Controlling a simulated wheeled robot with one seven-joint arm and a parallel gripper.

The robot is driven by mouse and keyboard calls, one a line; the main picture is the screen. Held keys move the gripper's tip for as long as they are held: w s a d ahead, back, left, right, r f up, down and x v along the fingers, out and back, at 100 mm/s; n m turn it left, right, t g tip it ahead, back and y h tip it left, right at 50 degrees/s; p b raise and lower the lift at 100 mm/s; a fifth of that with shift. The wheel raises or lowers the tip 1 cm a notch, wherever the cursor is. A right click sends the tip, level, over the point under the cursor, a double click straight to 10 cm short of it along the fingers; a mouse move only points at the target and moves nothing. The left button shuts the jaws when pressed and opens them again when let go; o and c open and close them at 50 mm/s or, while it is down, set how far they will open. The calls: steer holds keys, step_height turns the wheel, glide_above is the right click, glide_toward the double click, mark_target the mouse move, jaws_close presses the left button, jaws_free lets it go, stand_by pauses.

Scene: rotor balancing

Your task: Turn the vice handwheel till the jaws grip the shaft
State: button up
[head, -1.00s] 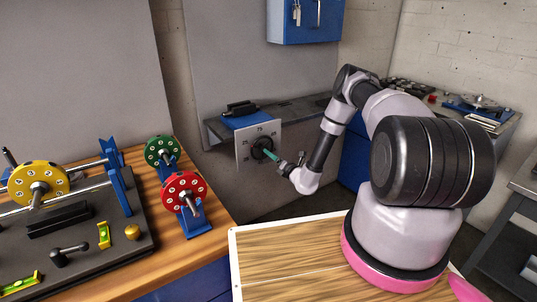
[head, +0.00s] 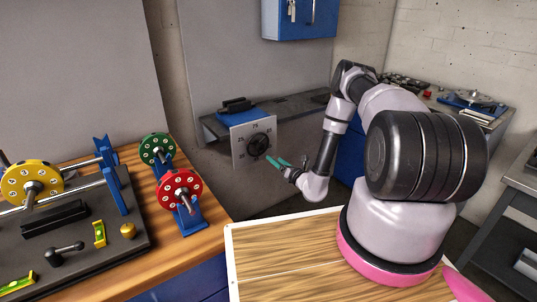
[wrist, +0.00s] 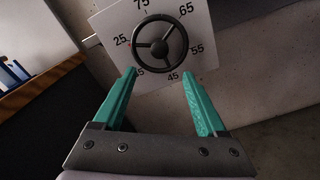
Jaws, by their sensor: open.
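The black three-spoke handwheel (head: 258,145) sits on a pale numbered dial plate (head: 239,152) on the front of the blue-topped vice (head: 243,117). In the wrist view the handwheel (wrist: 160,47) is ahead of the fingertips, and a red mark shows beside the 25. My gripper (head: 279,162) has its teal fingers apart and empty, just right of and below the handwheel in the head view. In the wrist view my gripper (wrist: 158,77) frames the wheel's lower side without touching it. The black jaws (head: 238,105) are small; I cannot make out a shaft in them.
The vice stands on a grey wall shelf (head: 290,110) below a blue cabinet (head: 300,18). At left, a wooden bench (head: 205,238) carries a yellow rotor (head: 32,184), a green disc (head: 156,149) and a red disc (head: 181,189). The space before the dial is clear.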

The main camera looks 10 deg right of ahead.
mark_target(261, 148)
steer(key=w+a+n, duration=0.1)
steer(key=w+n, duration=0.1)
steer(key=w, duration=0.1)
steer(key=w+a+n, duration=0.1)
steer(key=w+n, duration=0.1)
steer(key=w, duration=0.2)
steer(key=w+a+n, duration=0.2)
steer(key=w+n, duration=0.1)
steer(key=shift+w+a+r, duration=0.1)
steer(key=shift+w+r, duration=0.1)
jaws_close()
steer(key=shift+m, duration=0.6)
